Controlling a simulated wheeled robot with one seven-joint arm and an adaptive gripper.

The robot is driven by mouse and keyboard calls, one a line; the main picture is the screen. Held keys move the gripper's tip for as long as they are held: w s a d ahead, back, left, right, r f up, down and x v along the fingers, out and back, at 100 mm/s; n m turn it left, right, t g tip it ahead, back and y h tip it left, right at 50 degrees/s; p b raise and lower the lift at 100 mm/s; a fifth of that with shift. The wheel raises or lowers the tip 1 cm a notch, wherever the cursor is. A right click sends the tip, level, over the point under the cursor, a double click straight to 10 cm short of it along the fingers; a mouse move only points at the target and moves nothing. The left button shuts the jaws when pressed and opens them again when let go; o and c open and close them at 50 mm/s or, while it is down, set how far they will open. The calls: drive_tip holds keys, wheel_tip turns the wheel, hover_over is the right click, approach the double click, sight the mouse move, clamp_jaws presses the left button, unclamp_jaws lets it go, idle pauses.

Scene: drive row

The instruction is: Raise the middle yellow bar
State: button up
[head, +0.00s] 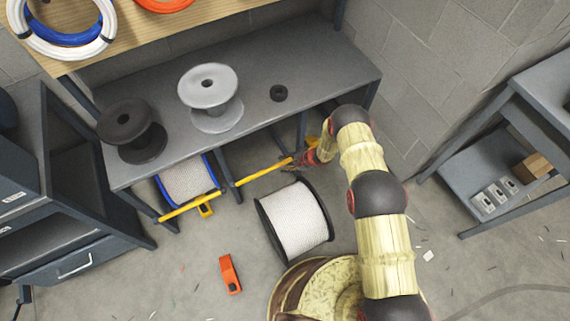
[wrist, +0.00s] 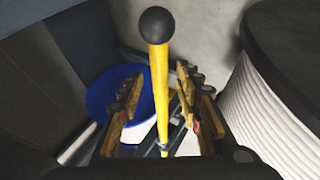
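A yellow bar (head: 264,172) runs low along the front of the grey bench, right of a bench leg. In the wrist view a yellow bar (wrist: 159,85) with a black ball end (wrist: 157,25) lies between the two fingers of my gripper (wrist: 160,74). The fingers are apart, with a gap on each side of the bar. In the head view my gripper (head: 303,159) is at the right end of the bar, partly hidden by my arm. Another yellow bar (head: 186,210) crosses in front of a blue-rimmed spool (head: 188,180), and a yellow piece (head: 312,142) shows behind my gripper.
A black-flanged spool of white line (head: 295,220) stands on the floor close by; it also shows at right in the wrist view (wrist: 275,110). The bench (head: 250,85) overhangs the bars. An orange tool (head: 230,274) lies on the floor. Drawers (head: 75,262) stand left.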

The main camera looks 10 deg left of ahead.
drive_tip(key=c, duration=0.4)
clamp_jaws()
idle(0.5)
